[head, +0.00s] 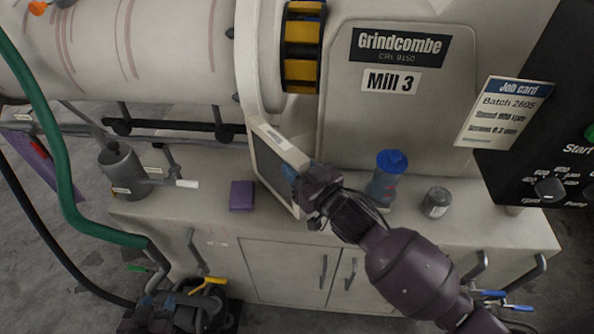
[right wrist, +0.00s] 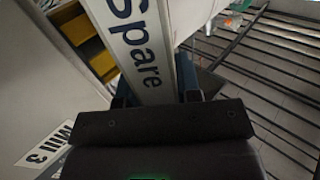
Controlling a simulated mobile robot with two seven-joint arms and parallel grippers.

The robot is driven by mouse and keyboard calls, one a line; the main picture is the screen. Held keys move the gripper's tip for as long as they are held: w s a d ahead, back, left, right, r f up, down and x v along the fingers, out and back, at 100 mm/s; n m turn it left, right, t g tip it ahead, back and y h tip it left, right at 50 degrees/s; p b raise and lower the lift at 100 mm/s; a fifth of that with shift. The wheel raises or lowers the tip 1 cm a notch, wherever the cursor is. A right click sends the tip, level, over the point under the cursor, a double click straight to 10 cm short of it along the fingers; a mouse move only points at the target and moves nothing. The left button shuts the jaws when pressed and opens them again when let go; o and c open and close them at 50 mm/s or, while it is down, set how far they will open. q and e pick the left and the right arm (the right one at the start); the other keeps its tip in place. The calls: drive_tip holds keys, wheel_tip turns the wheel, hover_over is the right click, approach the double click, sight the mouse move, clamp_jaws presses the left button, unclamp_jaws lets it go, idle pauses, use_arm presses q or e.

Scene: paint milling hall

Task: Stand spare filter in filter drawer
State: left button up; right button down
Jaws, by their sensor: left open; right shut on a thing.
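The spare filter (head: 272,167) is a flat panel with a pale frame and a greyish face, tilted in the head view above the bench top. Its white edge label reading "Spare" shows in the right wrist view (right wrist: 140,55). My right gripper (head: 297,178) is shut on the filter's right edge; its fingers (right wrist: 155,98) straddle the labelled edge in the wrist view. Whether the filter's lower edge touches the bench, I cannot tell. My left gripper (head: 190,300) is low at the bottom left, open and apart from the filter. I cannot make out a filter drawer.
On the bench top (head: 215,215) are a purple block (head: 242,195), a blue-lidded bottle (head: 385,185) and a grey jar (head: 436,202). A grey cup-shaped holder (head: 122,168) is at the left. A green hose (head: 62,165) hangs there. The mill body (head: 385,120) rises behind.

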drive_tip(key=shift+f, duration=0.5)
drive_tip(key=c, duration=0.8)
unclamp_jaws()
drive_tip(key=v, duration=1.2)
drive_tip(key=s+d+f+m+h, duration=0.2)
drive_tip(key=d+f+m+h, duration=0.1)
drive_tip(key=d+f+h, duration=0.3)
wheel_tip(320, 180, down, 3)
drive_tip(key=shift+s+d+r+m+g, duration=0.1)
drive_tip(key=shift+s+d+m+g, duration=0.25)
drive_tip(key=shift+d, duration=0.85)
drive_tip(key=shift+o, duration=0.4)
drive_tip(key=s+d+f+m+g+h, duration=0.2)
drive_tip(key=s+d+f+h, duration=0.2)
drive_tip(key=s+d+f, duration=0.4)
drive_tip(key=shift+f+g, duration=0.35)
drive_tip(key=shift+f, duration=0.15)
